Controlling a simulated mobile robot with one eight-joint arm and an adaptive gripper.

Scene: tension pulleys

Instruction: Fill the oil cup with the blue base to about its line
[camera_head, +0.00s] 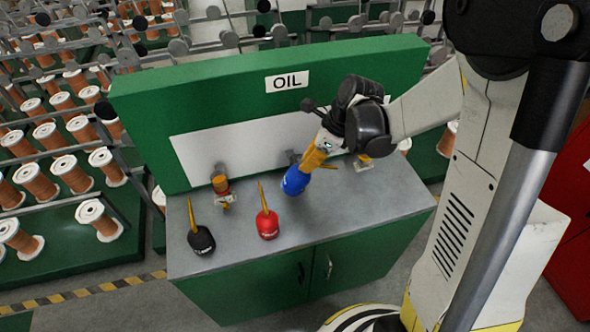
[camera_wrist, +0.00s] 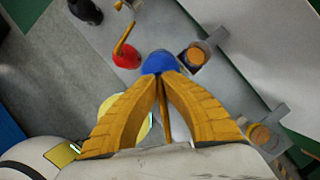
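A blue oil can (camera_head: 295,181) is at the tips of my gripper (camera_head: 312,160), above or on the grey bench top; whether it touches the top I cannot tell. In the wrist view, my gripper (camera_wrist: 161,78) has its yellow fingers closed around the upper part of the blue can (camera_wrist: 158,62), with the thin spout showing between them. An amber oil cup (camera_wrist: 196,55) is just right of the can. Another cup (camera_wrist: 260,136) is farther right; it also shows right of my gripper in the head view (camera_head: 362,161).
A red can (camera_head: 267,224) and a black can (camera_head: 201,240) stand on the bench top (camera_head: 350,205) left of my gripper. A green panel with an OIL sign (camera_head: 287,82) rises behind. The front right top is clear.

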